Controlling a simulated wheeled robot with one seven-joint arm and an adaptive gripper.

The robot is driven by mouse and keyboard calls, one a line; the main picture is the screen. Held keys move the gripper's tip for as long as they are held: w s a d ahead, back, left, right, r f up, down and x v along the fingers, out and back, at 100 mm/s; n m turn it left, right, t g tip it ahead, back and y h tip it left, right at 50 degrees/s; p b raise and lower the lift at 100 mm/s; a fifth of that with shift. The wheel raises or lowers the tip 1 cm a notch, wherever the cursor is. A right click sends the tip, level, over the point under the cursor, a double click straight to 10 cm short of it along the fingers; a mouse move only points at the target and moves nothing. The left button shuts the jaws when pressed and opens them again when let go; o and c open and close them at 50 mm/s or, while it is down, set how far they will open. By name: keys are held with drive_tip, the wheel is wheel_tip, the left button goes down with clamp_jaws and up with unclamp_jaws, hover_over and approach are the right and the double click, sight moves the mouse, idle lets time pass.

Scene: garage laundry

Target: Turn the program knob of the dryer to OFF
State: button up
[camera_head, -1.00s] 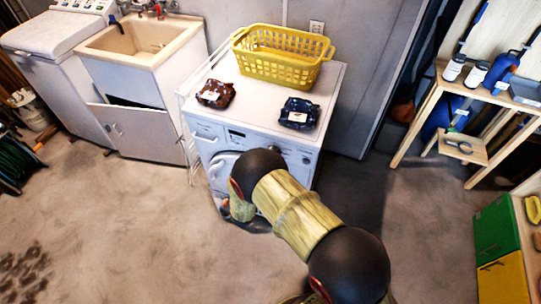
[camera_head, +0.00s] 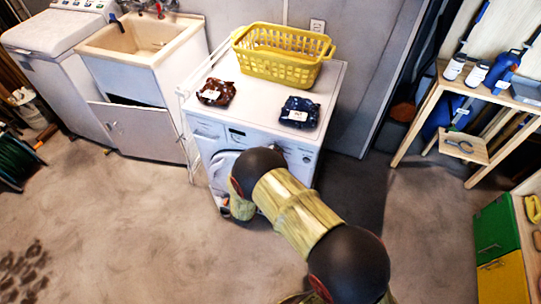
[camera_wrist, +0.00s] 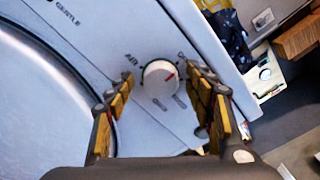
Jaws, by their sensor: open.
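The white dryer (camera_head: 215,160) stands at the middle back in the head view. Its round white program knob (camera_wrist: 158,84) is in the middle of the wrist view. A red mark on the knob points to the picture's upper right, toward a label partly hidden by my right finger. A label that seems to read AIR is at the knob's upper left. My gripper (camera_wrist: 160,76) is open, with one finger on each side of the knob and visible gaps between. In the head view my arm hides the gripper and part of the dryer's front.
On the dryer top are a yellow basket (camera_head: 270,68), a brown packet (camera_head: 216,91) and a dark blue packet (camera_head: 299,112). The round dryer door (camera_wrist: 40,100) is close at the left in the wrist view. A sink cabinet (camera_head: 130,85) stands left. The floor in front is clear.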

drive_tip(key=shift+s, duration=0.1)
drive_tip(key=v, duration=1.1)
drive_tip(key=shift+s+a, duration=0.15)
drive_tip(key=shift+s, duration=0.2)
